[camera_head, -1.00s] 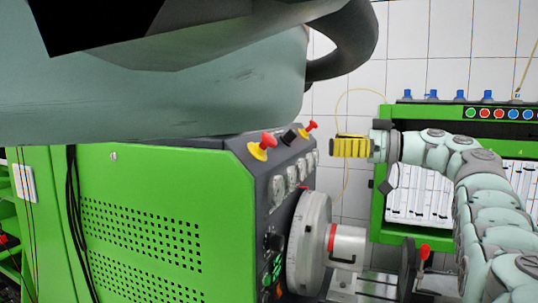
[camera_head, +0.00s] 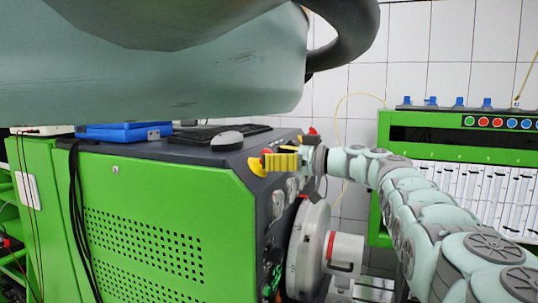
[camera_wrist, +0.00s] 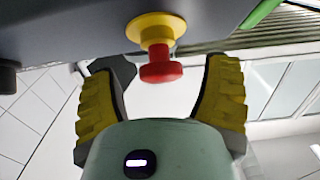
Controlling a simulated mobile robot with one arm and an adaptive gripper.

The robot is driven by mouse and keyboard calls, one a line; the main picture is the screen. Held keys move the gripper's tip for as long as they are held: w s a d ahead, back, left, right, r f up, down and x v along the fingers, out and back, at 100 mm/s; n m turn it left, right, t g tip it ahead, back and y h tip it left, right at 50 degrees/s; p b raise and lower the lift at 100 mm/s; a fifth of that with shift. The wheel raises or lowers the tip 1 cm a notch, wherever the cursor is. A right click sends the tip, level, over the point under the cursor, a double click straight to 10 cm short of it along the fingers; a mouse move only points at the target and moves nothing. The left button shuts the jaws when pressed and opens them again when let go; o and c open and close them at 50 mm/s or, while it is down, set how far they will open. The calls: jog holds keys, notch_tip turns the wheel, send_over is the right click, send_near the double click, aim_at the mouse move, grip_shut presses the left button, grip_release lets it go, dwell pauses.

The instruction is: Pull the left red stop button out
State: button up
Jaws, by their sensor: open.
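The left red stop button (camera_head: 267,151) sits in a yellow collar (camera_head: 257,168) on the sloped top edge of the green machine; my fingers partly cover it in the head view. In the wrist view its red cap (camera_wrist: 160,71) hangs below its yellow collar (camera_wrist: 155,28), between my two yellow fingers. My gripper (camera_head: 275,161) is open around the button, and gaps show between both fingers and the cap in the wrist view.
A black knob (camera_wrist: 8,78) sits on the panel beside the button. A computer mouse (camera_head: 227,141), a keyboard (camera_head: 222,132) and a blue case (camera_head: 123,131) lie on the machine top. A large round flange (camera_head: 309,250) juts from the machine front. A green rack (camera_head: 440,150) stands behind.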

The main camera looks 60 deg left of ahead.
jog(key=shift+x, duration=0.75)
jog(key=shift+s, duration=0.1)
jog(key=shift+c, duration=0.3)
grip_shut()
jog(key=shift+d+r+p, duration=0.1)
jog(key=shift+r+p, duration=0.3)
jog(key=shift+w+d+r+p, duration=0.3)
jog(key=shift+d+r+p, duration=0.05)
jog(key=shift+p, duration=0.35)
jog(key=shift+f, duration=0.1)
jog(key=shift+o, duration=0.3)
grip_release()
